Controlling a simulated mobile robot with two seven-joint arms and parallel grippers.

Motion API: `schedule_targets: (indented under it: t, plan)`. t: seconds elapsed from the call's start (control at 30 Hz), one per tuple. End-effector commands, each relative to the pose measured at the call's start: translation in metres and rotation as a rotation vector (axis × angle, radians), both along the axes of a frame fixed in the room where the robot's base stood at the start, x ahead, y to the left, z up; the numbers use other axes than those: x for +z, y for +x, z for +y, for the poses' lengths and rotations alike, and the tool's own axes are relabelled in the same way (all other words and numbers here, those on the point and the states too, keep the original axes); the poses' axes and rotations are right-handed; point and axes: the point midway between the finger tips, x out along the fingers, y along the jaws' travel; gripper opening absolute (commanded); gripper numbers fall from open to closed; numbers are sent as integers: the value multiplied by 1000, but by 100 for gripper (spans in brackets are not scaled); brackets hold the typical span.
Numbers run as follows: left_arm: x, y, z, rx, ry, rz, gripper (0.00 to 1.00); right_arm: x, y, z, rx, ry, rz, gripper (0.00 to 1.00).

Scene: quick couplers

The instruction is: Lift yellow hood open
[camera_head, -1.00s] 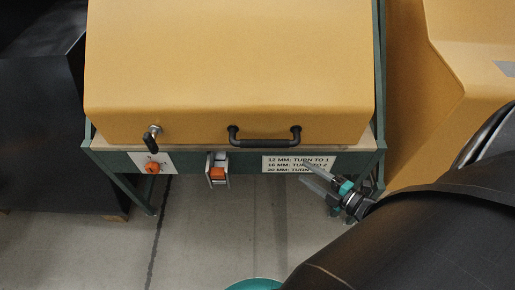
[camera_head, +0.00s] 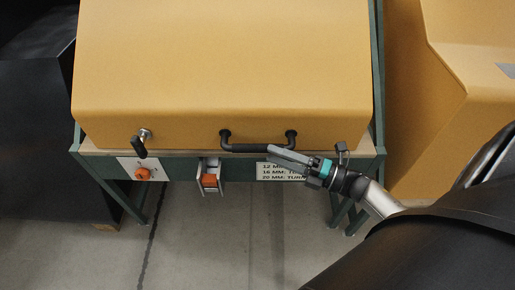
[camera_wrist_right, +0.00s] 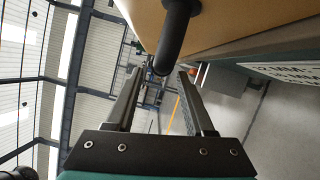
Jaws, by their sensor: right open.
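The yellow hood (camera_head: 225,60) is down on the green-framed bench. Its black bar handle (camera_head: 245,148) runs along the lower front face. A small black-gripped latch lever (camera_head: 140,146) sits left of the handle. My right gripper (camera_head: 272,155) is at the right end of the handle, just in front of it. In the right wrist view, the open fingers (camera_wrist_right: 158,75) point ahead with the black handle (camera_wrist_right: 176,35) near and above the gap between them. I cannot tell if they touch it. My left gripper is not in view.
Below the hood, the bench front (camera_head: 240,170) carries an orange knob (camera_head: 142,174), an orange switch in a bracket (camera_head: 209,180) and a white text label (camera_head: 268,173), partly covered by my gripper. Another yellow housing (camera_head: 470,50) stands right, a black cabinet (camera_head: 45,140) left.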

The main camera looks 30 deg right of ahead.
Motion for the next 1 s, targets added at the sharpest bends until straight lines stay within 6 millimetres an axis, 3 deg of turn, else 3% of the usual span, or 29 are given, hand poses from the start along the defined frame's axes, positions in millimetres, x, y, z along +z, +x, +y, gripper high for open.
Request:
schedule_targets:
  t: [0.1, 0.3, 0.7, 1.0]
  plan:
    - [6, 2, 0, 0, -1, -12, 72, 2, 20, 14, 2, 1, -4, 54]
    - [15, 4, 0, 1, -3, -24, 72, 3, 39, 29, 0, 2, -1, 54]
    - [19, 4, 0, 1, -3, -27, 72, 4, 45, 33, 0, 1, 1, 54]
    - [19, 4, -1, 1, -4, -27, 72, 4, 45, 33, -1, 1, 0, 20]
